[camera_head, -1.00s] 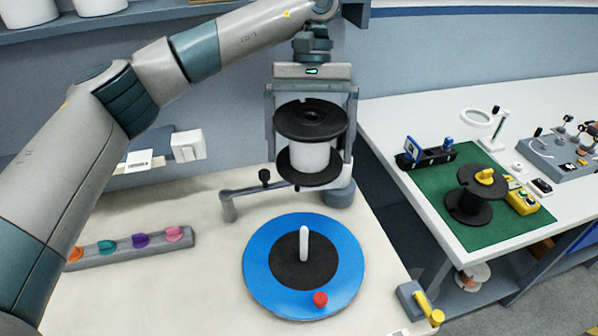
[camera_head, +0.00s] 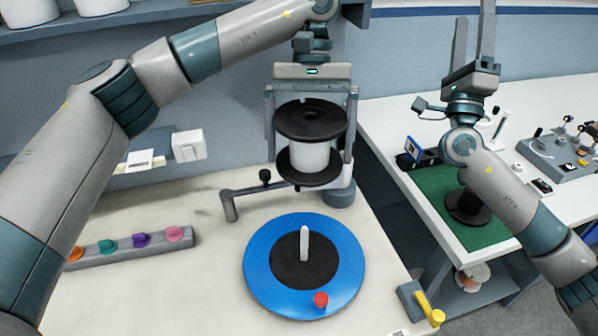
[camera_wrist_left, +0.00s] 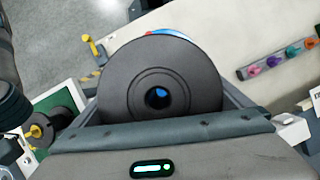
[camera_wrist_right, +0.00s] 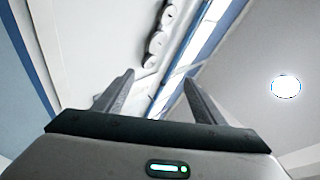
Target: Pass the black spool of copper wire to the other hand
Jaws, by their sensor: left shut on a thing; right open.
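My left gripper (camera_head: 309,158) is shut on a spool (camera_head: 310,122) with black flanges and a white winding. It holds it upright above the near bench, behind a blue round turntable. In the left wrist view the spool's black flange (camera_wrist_left: 125,85) fills the space between the fingers. No copper colour shows on this spool. My right gripper (camera_head: 473,25) is raised above the right bench, fingers up, open and empty, well apart from the spool. The right wrist view shows its spread fingers (camera_wrist_right: 157,80) with only ceiling and wall beyond.
The blue turntable (camera_head: 258,262) has a white peg (camera_head: 304,243) and red knob. A rack of coloured knobs (camera_head: 130,246) lies left. Another black spool (camera_head: 466,208) stands on the green mat (camera_head: 475,238), partly behind my right arm.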

